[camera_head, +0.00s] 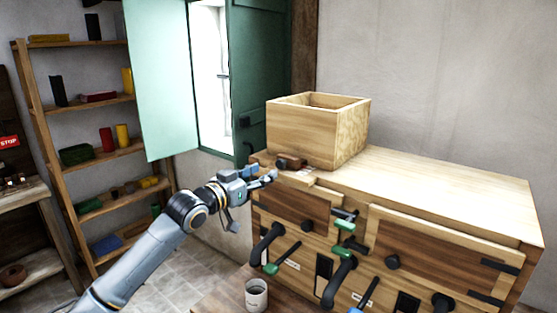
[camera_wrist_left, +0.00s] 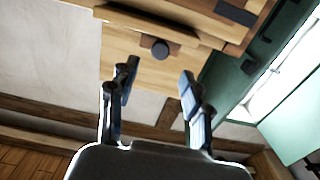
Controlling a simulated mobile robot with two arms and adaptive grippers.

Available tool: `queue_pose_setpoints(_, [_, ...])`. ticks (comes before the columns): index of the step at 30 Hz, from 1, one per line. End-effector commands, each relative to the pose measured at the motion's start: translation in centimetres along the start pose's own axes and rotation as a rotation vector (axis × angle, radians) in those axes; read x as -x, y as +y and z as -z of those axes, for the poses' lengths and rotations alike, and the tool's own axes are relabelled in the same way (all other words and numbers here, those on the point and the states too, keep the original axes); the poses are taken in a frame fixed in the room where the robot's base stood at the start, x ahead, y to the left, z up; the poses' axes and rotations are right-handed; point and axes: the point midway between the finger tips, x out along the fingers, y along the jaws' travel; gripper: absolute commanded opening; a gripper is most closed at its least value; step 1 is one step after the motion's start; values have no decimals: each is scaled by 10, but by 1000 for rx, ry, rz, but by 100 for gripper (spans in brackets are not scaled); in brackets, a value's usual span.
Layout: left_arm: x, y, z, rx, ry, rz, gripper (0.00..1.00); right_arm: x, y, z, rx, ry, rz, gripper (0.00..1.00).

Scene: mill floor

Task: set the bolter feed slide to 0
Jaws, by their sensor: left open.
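The bolter is a wooden chest (camera_head: 455,180) with an open-topped wooden hopper box (camera_head: 300,132) on its left end. A dark knob (camera_head: 290,161), which looks like the feed slide's, sits at the foot of the hopper's front on a small wooden piece. A round dark knob on a pale wooden board also shows in the left wrist view (camera_wrist_left: 160,48), beyond the fingertips and roughly between them. My left gripper (camera_head: 254,201) is open and empty, just left of and below the knob, apart from it. No scale marks are readable. My right gripper is out of view.
Black levers with green grips (camera_head: 344,252) stick out from the chest's front, and a blue-gripped one (camera_head: 368,292) is lower right. A pale cup (camera_head: 256,294) stands below. Green shutters (camera_head: 160,80) flank the window; shelves (camera_head: 100,150) stand left.

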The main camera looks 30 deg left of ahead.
Motion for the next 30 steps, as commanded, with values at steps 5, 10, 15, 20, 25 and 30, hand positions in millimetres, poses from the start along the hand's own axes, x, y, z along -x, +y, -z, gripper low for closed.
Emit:
queue_pose_setpoints(5, [-32, 0, 5, 4, 1, 1, 49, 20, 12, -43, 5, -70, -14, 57])
queue_pose_setpoints(10, [-57, 0, 3, 2, 0, 0, 49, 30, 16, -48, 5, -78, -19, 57])
queue_pose_setpoints(15, [-70, 0, 1, 0, 0, 0, 49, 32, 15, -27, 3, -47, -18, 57])
queue_pose_setpoints(20, [-73, 1, 0, -1, 0, -1, 49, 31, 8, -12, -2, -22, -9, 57])
queue_pose_setpoints(25, [-73, 1, -1, -1, -1, -1, 49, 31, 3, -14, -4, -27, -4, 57])
queue_pose_setpoints(30, [-73, 1, -1, -1, -1, 0, 20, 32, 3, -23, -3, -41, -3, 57])
